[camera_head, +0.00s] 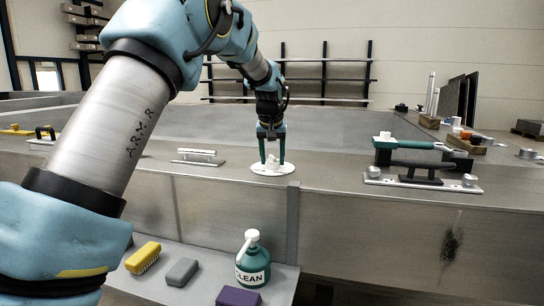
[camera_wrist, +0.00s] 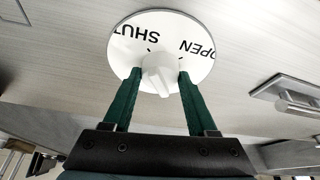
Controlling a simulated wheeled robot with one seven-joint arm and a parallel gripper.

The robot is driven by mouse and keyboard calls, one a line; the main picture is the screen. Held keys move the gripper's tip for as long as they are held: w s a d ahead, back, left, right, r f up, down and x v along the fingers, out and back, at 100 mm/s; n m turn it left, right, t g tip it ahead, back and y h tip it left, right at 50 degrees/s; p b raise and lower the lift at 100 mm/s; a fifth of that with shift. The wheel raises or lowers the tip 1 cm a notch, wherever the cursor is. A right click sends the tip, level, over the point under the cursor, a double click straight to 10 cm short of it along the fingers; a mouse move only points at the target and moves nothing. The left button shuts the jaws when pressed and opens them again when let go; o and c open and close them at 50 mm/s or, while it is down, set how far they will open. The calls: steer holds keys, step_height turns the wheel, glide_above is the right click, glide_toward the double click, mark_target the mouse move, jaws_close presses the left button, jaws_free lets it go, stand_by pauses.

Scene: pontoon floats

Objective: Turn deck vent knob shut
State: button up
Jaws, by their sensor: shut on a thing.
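The white deck vent knob (camera_wrist: 159,75) stands at the middle of a round white plate (camera_wrist: 136,30) marked SHUT and OPEN. In the head view the plate (camera_head: 259,171) lies on the grey deck, with the knob (camera_head: 272,158) above it. My gripper (camera_head: 272,163) comes straight down over the plate. In the wrist view its two green fingers (camera_wrist: 158,78) are on either side of the knob, shut on it. The knob's pointer end is hard to make out, so I cannot tell which word it points to.
A teal-handled tool (camera_head: 420,145) rests on a bracket to the right.

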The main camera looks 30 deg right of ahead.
steer(key=shift+d+n+y, duration=0.1)
steer(key=shift+n+y, duration=0.3)
steer(key=shift+n, duration=0.7)
steer(key=o, duration=1.4)
steer(key=shift+c, duration=0.2)
steer(key=b+v, duration=0.1)
steer(key=v, duration=0.9)
steer(key=shift+s+r+b, duration=0.25)
steer(key=shift+r+b, duration=0.05)
steer(key=shift+b, duration=0.1)
